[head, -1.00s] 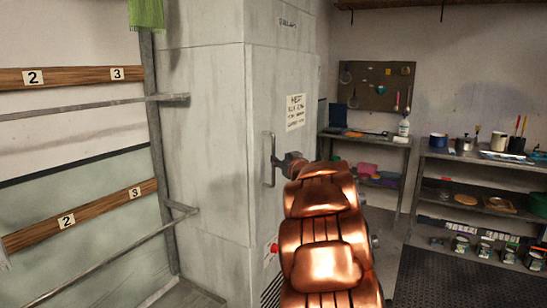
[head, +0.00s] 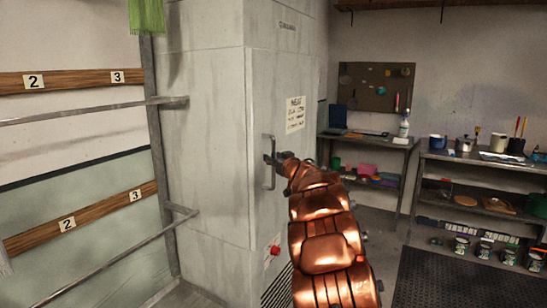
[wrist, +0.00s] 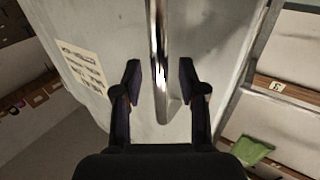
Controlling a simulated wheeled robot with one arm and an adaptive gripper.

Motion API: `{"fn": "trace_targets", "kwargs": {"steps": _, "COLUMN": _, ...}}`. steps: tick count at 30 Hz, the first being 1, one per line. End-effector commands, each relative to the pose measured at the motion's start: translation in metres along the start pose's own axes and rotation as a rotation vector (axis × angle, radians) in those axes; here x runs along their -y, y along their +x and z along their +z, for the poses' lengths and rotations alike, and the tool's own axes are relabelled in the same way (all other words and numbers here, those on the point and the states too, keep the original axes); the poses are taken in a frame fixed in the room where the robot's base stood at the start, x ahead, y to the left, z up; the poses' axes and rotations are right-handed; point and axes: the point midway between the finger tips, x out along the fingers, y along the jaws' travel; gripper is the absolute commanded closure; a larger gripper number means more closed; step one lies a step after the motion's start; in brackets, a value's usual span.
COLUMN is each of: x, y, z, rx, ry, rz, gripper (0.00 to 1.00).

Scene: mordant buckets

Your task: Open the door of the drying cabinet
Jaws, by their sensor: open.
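The drying cabinet (head: 212,130) is a tall pale grey cabinet left of centre in the head view. Its door (head: 296,75) faces right and bears a paper notice (head: 295,114). A vertical metal bar handle (head: 270,148) stands on the door's left side. My gripper (head: 270,160) is at the handle. In the wrist view, my gripper (wrist: 160,80) is open, with one dark finger on each side of the shiny handle (wrist: 159,45) and visible gaps between. The door looks closed.
Wall rails with numbered wooden strips (head: 80,77) are at the left. A red button (head: 275,250) sits low on the cabinet. A workbench (head: 375,141) and shelves (head: 470,157) with pots stand at the right. A dark floor mat (head: 450,280) lies in front of them.

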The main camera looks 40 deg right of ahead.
Motion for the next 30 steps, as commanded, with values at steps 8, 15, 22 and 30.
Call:
{"fn": "trace_targets", "kwargs": {"steps": 8, "x": 0.0004, "y": 0.007, "z": -0.001, "rx": -0.001, "ry": -0.002, "rz": 0.0, "gripper": 0.59}}
{"fn": "trace_targets", "kwargs": {"steps": 15, "x": 0.0004, "y": 0.0069, "z": -0.0011, "rx": -0.002, "ry": -0.002, "rz": 0.0, "gripper": 0.63}}
{"fn": "trace_targets", "kwargs": {"steps": 22, "x": 0.0004, "y": 0.0068, "z": -0.0011, "rx": -0.002, "ry": -0.002, "rz": 0.0, "gripper": 0.87}}
{"fn": "trace_targets", "kwargs": {"steps": 30, "x": 0.0004, "y": 0.0068, "z": -0.001, "rx": -0.002, "ry": -0.001, "rz": 0.0, "gripper": 1.0}}
